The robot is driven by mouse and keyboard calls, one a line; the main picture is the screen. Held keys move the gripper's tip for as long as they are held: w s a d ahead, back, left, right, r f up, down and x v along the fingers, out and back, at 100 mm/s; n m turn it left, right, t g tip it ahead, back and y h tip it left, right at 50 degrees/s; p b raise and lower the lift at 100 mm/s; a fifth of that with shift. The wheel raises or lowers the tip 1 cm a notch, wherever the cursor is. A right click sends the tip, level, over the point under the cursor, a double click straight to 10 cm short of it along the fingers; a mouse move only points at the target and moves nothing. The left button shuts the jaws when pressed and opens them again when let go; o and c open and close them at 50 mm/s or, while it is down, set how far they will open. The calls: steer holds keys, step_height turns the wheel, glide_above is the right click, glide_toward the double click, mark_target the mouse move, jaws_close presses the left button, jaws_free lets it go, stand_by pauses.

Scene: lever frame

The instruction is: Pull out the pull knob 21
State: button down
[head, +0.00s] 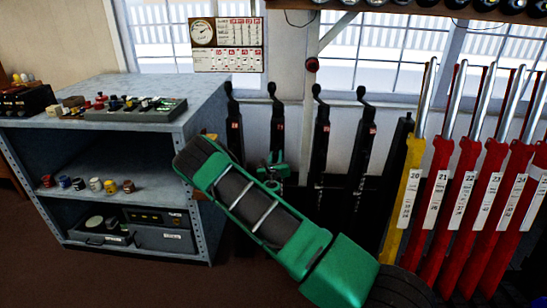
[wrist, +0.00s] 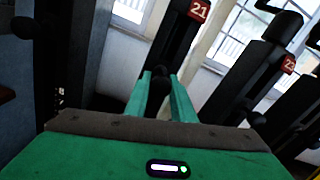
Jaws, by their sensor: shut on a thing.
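A black lever post with a red label reading 21 (wrist: 198,10) stands straight ahead in the wrist view. A small dark pull knob (wrist: 158,82) shows low on this post. My gripper (wrist: 160,77) has its two green fingers on either side of the knob and is shut on it. In the head view my gripper (head: 274,168) is at the lower part of the second black post from the left (head: 277,125). There my gripper hides the knob.
Another black post (wrist: 258,65) with its own knob (wrist: 256,119) stands close to the right. Red levers (head: 437,200) and a yellow one (head: 402,195) stand further right. A grey shelf unit (head: 205,105) stands on the left, near my arm.

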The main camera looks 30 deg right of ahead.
steer(key=shift+s+a+f, duration=0.15)
steer(key=shift+a, duration=0.3)
steer(key=c, duration=1.5)
jaws_free()
steer(key=shift+d, duration=0.1)
steer(key=v, duration=1.1)
